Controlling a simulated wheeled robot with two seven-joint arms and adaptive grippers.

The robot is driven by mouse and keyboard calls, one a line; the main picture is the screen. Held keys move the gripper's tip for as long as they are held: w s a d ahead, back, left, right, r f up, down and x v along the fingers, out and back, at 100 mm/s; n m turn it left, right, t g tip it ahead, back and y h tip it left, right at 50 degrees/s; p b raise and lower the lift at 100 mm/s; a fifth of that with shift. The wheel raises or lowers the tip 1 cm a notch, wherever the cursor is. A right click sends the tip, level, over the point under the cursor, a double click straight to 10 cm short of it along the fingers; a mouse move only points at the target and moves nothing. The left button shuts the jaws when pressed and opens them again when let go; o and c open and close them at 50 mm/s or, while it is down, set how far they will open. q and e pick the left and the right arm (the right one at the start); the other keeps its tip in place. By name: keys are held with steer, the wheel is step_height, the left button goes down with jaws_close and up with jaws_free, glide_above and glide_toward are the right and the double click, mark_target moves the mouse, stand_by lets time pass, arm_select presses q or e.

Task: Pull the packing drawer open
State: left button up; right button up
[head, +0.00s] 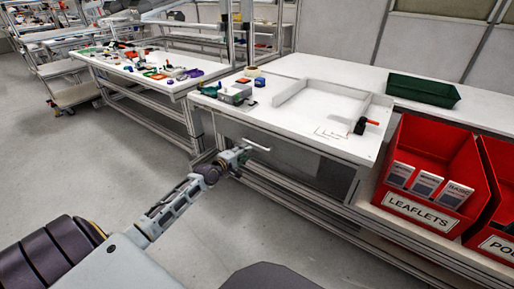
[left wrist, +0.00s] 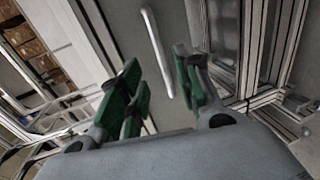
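The packing drawer's front is a plain grey panel (head: 300,158) under the white table. It also fills the middle of the left wrist view (left wrist: 120,25). Its handle is a pale bar (head: 257,145), seen in the left wrist view as a slanted bar (left wrist: 156,52). My left gripper (head: 244,152) is close to the handle. In the left wrist view its green-padded fingers (left wrist: 160,83) are apart, and the bar's lower end lies in the gap between them. I see no finger contact with the bar. The drawer looks shut. My right gripper is not in view.
The white table (head: 290,119) above holds a low white frame, a black-and-red tool (head: 362,125) and small items. A red leaflets bin (head: 433,170) and a dark green tray (head: 423,90) stand at the right. Grey floor (head: 120,180) is open at the left.

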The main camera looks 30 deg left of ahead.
mark_target(257, 146)
arm_select(q)
steer(key=shift+b+x, duration=1.8)
steer(key=shift+x, duration=3.15)
steer(key=shift+w, duration=0.1)
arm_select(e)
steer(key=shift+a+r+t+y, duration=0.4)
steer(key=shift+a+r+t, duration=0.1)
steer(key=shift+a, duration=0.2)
arm_select(q)
steer(key=shift+c, duration=0.2)
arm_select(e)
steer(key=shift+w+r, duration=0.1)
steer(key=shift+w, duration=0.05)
arm_select(q)
steer(key=shift+a, duration=0.1)
jaws_close()
